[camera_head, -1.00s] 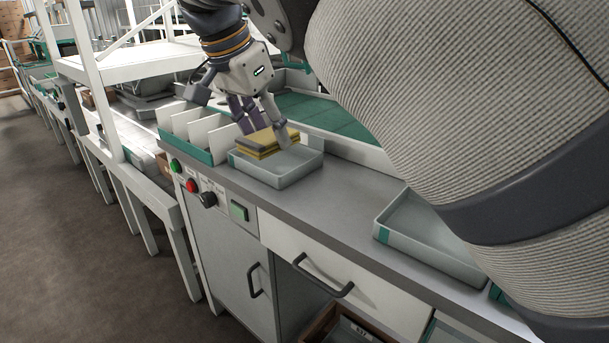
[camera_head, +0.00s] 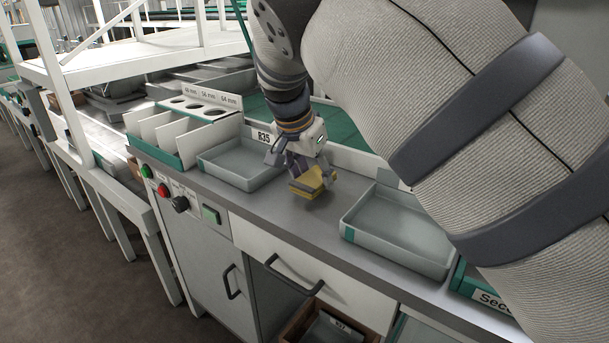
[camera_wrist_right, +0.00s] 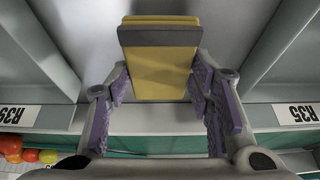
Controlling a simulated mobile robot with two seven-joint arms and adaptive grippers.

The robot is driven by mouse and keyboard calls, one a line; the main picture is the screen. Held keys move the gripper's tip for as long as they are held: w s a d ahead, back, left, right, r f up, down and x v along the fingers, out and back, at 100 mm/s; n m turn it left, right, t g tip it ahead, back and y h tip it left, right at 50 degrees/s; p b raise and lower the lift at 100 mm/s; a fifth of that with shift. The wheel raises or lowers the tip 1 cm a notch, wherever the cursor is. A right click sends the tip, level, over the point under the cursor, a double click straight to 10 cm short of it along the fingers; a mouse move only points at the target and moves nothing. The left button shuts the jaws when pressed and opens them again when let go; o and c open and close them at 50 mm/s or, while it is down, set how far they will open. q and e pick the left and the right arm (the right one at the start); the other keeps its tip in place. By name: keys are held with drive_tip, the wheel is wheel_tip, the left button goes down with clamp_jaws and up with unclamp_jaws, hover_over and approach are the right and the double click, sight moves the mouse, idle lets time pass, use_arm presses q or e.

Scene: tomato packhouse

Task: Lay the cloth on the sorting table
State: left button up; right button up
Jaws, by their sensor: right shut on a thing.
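The cloth (camera_head: 313,184) is a folded yellow pad with a dark grey strip. My right gripper (camera_head: 306,172) is shut on it, over the sorting table (camera_head: 292,222) between two grey trays. The cloth is low over the grey top; I cannot tell whether it touches. In the right wrist view the cloth (camera_wrist_right: 160,80) sits between the purple finger pads of the right gripper (camera_wrist_right: 160,95), its grey strip toward the top. My left gripper is not in view.
One grey tray (camera_head: 243,183) stands left of the cloth, another (camera_head: 396,258) to the right. A white divided rack (camera_head: 172,137) stands at the table's left end. The control panel (camera_head: 185,200) is on the front. Bare tabletop lies between the trays.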

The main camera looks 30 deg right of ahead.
drive_tip(key=shift+f, duration=0.65)
drive_tip(key=shift+f, duration=0.1)
drive_tip(key=o, duration=1.1)
drive_tip(key=shift+c, duration=0.2)
drive_tip(key=v, duration=1.2)
drive_tip(key=shift+p, duration=0.3)
